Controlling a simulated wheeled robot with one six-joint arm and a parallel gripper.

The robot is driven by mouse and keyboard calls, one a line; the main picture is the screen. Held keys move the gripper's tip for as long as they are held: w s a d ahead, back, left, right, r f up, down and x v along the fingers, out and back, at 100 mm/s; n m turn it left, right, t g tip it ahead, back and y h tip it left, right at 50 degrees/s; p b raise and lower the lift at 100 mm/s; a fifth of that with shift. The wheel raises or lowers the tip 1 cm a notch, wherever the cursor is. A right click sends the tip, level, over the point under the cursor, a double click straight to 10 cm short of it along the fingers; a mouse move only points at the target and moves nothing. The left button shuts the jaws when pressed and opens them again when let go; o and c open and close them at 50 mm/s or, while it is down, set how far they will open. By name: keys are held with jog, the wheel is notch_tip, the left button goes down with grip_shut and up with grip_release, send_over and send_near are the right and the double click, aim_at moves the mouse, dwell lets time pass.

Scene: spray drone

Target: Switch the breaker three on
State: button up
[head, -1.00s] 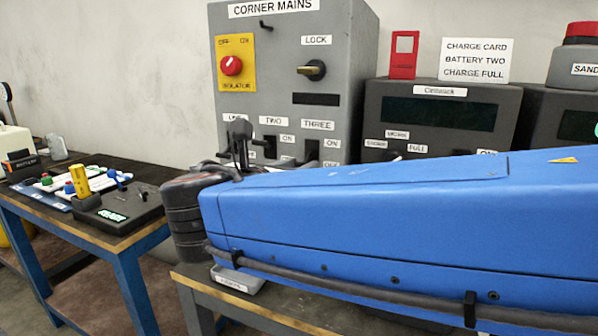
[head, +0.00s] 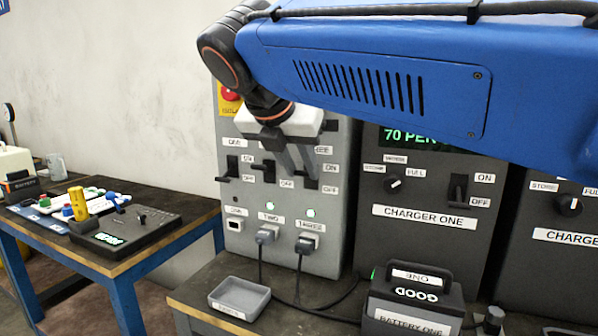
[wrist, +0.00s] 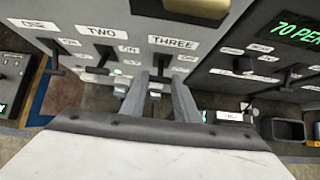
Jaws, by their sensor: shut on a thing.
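Breaker three is on the grey mains cabinet (head: 343,200), below the THREE label (wrist: 173,42). Its dark lever (wrist: 162,67) shows between my fingertips in the wrist view. My gripper (head: 306,172) reaches the cabinet front from above, its fingers shut on the lever. The fingers hide most of the lever and slot, so its exact position is unclear. The lamp (head: 311,212) above socket three is lit green-white. Breaker two (head: 268,171) and breaker one (head: 231,168) stand to the left, apart from my fingers.
Lamp two (head: 270,206) is lit too. Plugs two (head: 266,234) and three (head: 307,243) sit in their sockets with cables. Charger one (head: 430,240) at right has a lit 70 PER display. Battery one (head: 412,300) and a grey tray (head: 239,297) stand below on the bench.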

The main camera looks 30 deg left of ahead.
jog(key=shift+w+r, duration=0.1)
jog(key=shift+r, duration=0.05)
dwell(0.4)
jog(key=o, duration=1)
jog(key=shift+o, duration=0.2)
jog(key=v, duration=1.7)
jog(key=shift+r, duration=0.35)
jog(key=shift+w, duration=0.1)
